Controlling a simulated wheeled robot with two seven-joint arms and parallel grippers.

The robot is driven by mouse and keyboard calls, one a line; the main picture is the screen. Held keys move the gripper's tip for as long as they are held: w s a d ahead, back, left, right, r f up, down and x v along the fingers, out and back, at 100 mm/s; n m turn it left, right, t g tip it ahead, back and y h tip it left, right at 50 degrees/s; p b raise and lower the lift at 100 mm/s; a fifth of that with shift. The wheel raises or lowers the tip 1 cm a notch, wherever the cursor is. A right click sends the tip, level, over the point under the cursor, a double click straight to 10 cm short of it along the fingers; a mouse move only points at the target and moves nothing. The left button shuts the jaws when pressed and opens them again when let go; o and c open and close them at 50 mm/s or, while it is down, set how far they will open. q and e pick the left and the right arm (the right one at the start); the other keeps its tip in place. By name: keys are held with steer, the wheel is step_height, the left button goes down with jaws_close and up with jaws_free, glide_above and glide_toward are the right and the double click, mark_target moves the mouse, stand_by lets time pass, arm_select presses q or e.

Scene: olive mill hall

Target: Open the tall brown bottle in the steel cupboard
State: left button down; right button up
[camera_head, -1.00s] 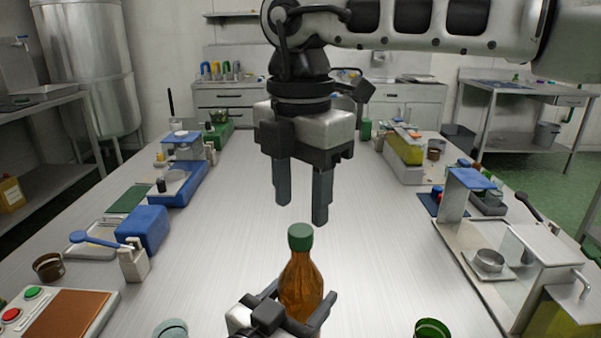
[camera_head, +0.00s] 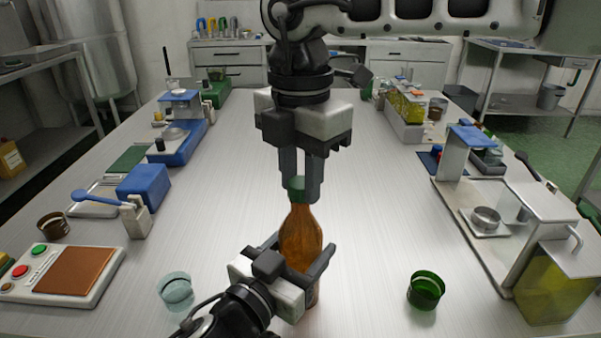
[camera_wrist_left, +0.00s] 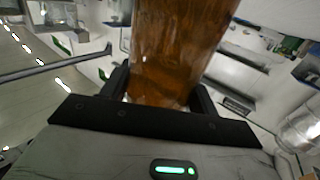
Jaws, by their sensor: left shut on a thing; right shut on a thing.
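The tall brown bottle (camera_head: 300,238) stands upright in front of me at the near middle of the steel table. Its green cap (camera_head: 296,184) is on its neck. My left gripper (camera_head: 303,247) is shut around the bottle's body. The left wrist view also shows the brown bottle (camera_wrist_left: 178,50) between the jaws. My right gripper (camera_head: 301,190) points straight down from above, shut on the cap with one finger on each side. I cannot tell whether the bottle's base touches the table.
A pale glass cup (camera_head: 175,290) and a green cup (camera_head: 426,290) stand on the table (camera_head: 370,215) at either side. A button panel (camera_head: 65,272) lies at the left and a scale-like stand (camera_head: 470,232) at the right. The table's middle is clear.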

steer(key=n, duration=0.8)
jaws_close()
steer(key=n, duration=0.5)
steer(key=shift+n, duration=0.3)
steer(key=n, duration=0.4)
steer(key=shift+n, duration=0.4)
steer(key=n, duration=0.7)
steer(key=shift+r+n, duration=0.1)
steer(key=shift+n, duration=0.2)
steer(key=n, duration=0.9)
steer(key=shift+n, duration=0.4)
steer(key=shift+r, duration=0.3)
